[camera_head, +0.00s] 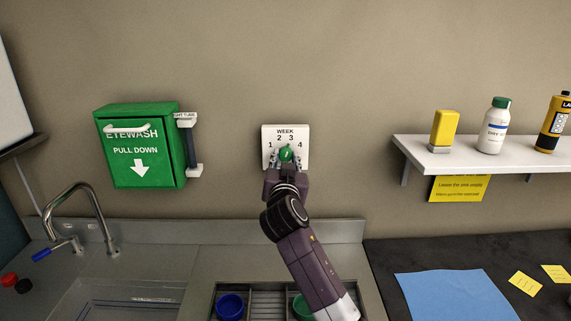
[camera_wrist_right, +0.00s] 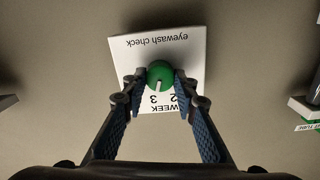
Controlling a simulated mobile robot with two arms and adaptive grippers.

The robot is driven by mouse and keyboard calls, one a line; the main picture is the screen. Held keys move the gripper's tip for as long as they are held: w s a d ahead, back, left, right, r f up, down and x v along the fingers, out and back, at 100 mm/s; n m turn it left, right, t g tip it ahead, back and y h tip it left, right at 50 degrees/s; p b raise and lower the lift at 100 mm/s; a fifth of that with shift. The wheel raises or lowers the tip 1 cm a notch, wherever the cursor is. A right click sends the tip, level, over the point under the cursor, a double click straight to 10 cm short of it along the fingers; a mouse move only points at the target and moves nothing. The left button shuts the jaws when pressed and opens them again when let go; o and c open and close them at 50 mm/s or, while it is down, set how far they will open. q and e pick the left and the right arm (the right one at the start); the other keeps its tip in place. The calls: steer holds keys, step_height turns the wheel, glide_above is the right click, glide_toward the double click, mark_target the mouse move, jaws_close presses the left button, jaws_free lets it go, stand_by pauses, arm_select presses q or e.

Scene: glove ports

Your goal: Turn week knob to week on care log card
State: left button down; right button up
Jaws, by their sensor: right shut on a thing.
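The week knob (camera_head: 286,153) is green with a white pointer mark, on a white wall plate (camera_head: 302,160) marked WEEK with 1, 2, 3 and 4. In the right wrist view the plate shows upside down, with "eyewash check" on it, and the knob (camera_wrist_right: 160,73) has its pointer between 2 and 3, slightly toward 3. My right gripper (camera_head: 286,157) is shut on the knob, one finger on each side. I cannot tell a care log card: small yellow notes (camera_head: 525,283) lie on the dark counter, their writing too small to read. My left gripper is not in view.
A green eyewash box (camera_head: 138,150) hangs left of the plate. A white shelf (camera_head: 480,150) with bottles and a yellow block (camera_head: 444,128) is at right, a yellow sign (camera_head: 458,188) below it. A sink tap (camera_head: 90,210) stands at left. The wall around the plate is clear.

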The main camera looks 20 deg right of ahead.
steer(key=shift+f, duration=0.15)
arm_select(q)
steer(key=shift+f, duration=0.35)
arm_select(e)
steer(key=o, duration=1.2)
steer(key=shift+c, duration=0.2)
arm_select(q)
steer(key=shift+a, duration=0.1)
arm_select(e)
steer(key=shift+s, duration=0.15)
steer(key=v, duration=1.1)
steer(key=shift+s, duration=0.35)
